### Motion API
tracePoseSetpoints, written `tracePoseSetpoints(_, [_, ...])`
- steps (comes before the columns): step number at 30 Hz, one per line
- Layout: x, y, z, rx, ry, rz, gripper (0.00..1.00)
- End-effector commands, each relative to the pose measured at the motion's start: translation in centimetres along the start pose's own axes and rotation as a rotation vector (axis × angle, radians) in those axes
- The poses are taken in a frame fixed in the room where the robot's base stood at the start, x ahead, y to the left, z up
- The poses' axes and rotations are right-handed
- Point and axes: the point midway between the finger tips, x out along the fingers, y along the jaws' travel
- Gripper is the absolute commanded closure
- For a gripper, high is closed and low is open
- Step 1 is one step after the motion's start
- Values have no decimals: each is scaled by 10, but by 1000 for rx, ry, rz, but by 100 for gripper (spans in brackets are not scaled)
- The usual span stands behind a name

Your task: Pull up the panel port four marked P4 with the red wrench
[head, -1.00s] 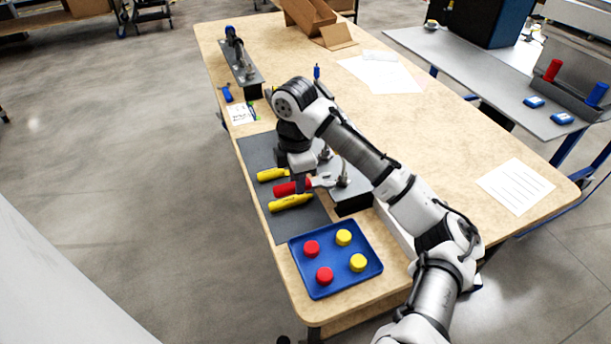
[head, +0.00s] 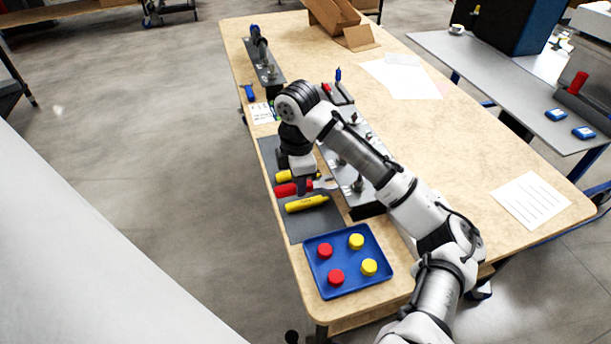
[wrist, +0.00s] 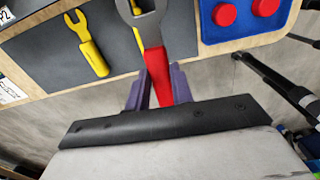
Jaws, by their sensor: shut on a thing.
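The red wrench (head: 286,190) has a red handle and a grey open jaw. My gripper (head: 303,185) is shut on its handle. In the wrist view the red handle (wrist: 159,80) sits between the purple fingers of my gripper (wrist: 155,82), with the jaw pointing away from the palm. The wrench is over the dark mat, its jaw toward the grey panel (head: 372,210) and apart from the near upright fitting (head: 358,183). The panel carries several metal fittings in a row; my arm covers part of it. No P4 mark is readable.
Yellow wrenches (head: 306,203) lie on the dark mat (head: 312,227); one also shows in the wrist view (wrist: 88,45). A blue tray (head: 349,290) with red and yellow caps stands at the near table end. The table's right side is largely clear, apart from papers (head: 525,199).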

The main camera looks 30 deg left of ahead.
Motion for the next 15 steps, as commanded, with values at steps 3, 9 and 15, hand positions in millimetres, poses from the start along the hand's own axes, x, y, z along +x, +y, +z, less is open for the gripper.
tracePoseSetpoints(3, [-10, 0, 0, 1, 0, 1, 100])
tracePoseSetpoints(9, [-40, 0, 1, 1, 0, 1, 100])
tracePoseSetpoints(15, [-64, 0, 1, 1, -2, 2, 100])
